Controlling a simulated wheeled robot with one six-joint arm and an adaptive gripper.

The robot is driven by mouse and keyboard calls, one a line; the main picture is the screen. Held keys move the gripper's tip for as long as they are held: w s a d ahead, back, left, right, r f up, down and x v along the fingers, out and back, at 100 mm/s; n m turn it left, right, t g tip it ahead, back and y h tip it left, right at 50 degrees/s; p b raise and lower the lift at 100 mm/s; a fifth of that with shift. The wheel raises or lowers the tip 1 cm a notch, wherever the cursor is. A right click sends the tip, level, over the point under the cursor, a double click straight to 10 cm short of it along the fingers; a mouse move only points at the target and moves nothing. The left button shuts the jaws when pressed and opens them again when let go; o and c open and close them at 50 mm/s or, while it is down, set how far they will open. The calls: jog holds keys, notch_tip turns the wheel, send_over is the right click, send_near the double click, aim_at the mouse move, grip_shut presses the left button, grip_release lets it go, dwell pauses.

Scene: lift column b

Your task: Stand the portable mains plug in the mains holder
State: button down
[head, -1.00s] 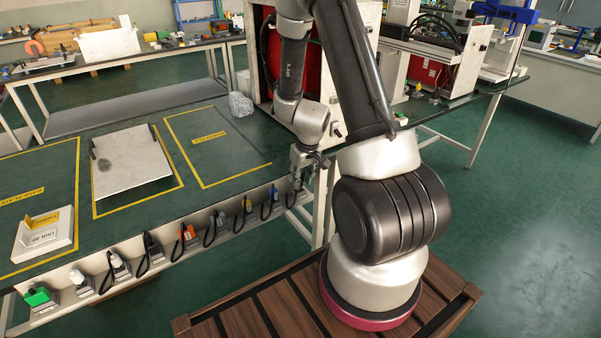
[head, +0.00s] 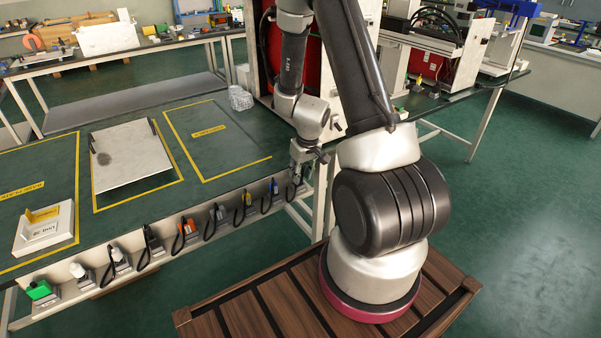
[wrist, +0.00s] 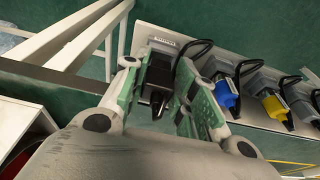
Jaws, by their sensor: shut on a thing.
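The mains plug (wrist: 159,72) is a black plug with a black cable loop, between the green-padded fingers of my gripper (wrist: 157,88) in the wrist view. My gripper is shut on it. The plug is at the grey mains holder (wrist: 163,42), which has a small white label, at the end of the row. I cannot tell how deep it sits there. In the head view my gripper (head: 299,172) is at the right end of the bench's front rail, and the plug is mostly hidden.
Beside it on the rail (head: 205,232) stand holders with a blue plug (wrist: 227,95), a yellow plug (wrist: 273,106) and several others. A tilted silver plate (head: 130,165) and a white tray (head: 62,240) lie on the green bench. A white bench frame (wrist: 85,42) is close on the other side.

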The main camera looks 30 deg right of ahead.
jog(key=shift+s+x, duration=0.15)
jog(key=shift+x, duration=0.5)
jog(key=shift+s+x, duration=0.15)
jog(key=shift+x, duration=0.45)
dwell(0.8)
jog(key=c, duration=1.1)
grip_release()
jog(key=shift+o, duration=0.2)
jog(key=shift+w+r+v, duration=0.1)
jog(key=shift+w+v, duration=0.25)
jog(key=shift+v, duration=1.1)
jog(key=shift+w+r+v, duration=0.1)
jog(key=shift+w+v, duration=0.2)
jog(key=shift+v, duration=1.15)
jog(key=shift+w+r+v, duration=0.1)
jog(key=shift+w+v, duration=0.25)
jog(key=shift+v, duration=1.1)
